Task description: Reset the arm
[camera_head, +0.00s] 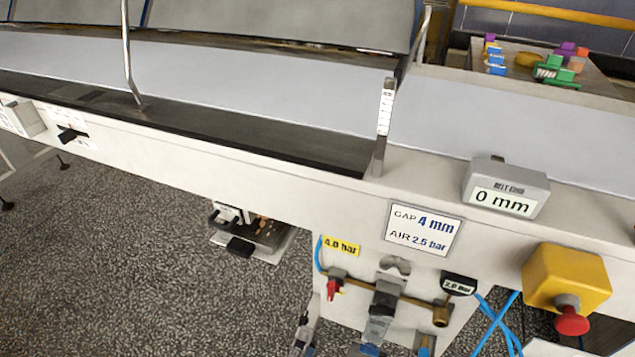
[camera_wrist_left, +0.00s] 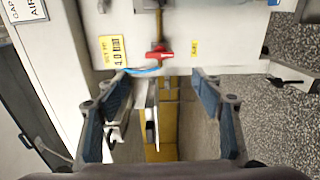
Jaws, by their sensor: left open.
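My left gripper (camera_head: 338,345) shows only in part at the bottom edge of the head view, low in front of the machine's panel. In the left wrist view the left gripper (camera_wrist_left: 160,80) is open, with two blue-padded fingers apart and nothing held between them. A red valve handle (camera_wrist_left: 162,52) appears just beyond the gap between the fingertips. The same red handle (camera_head: 334,288) is on the brass pipe in the head view. Most of the left arm is hidden below the frame. My right gripper is not in view.
The panel carries a yellow 4.0 bar tag (camera_head: 341,246), a GAP 4 mm card (camera_head: 423,230) and blue hoses (camera_head: 492,325). A yellow box with a red button (camera_head: 566,276) stands at right. The white machine rail (camera_head: 230,155) crosses above. Speckled floor (camera_head: 130,260) is at left.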

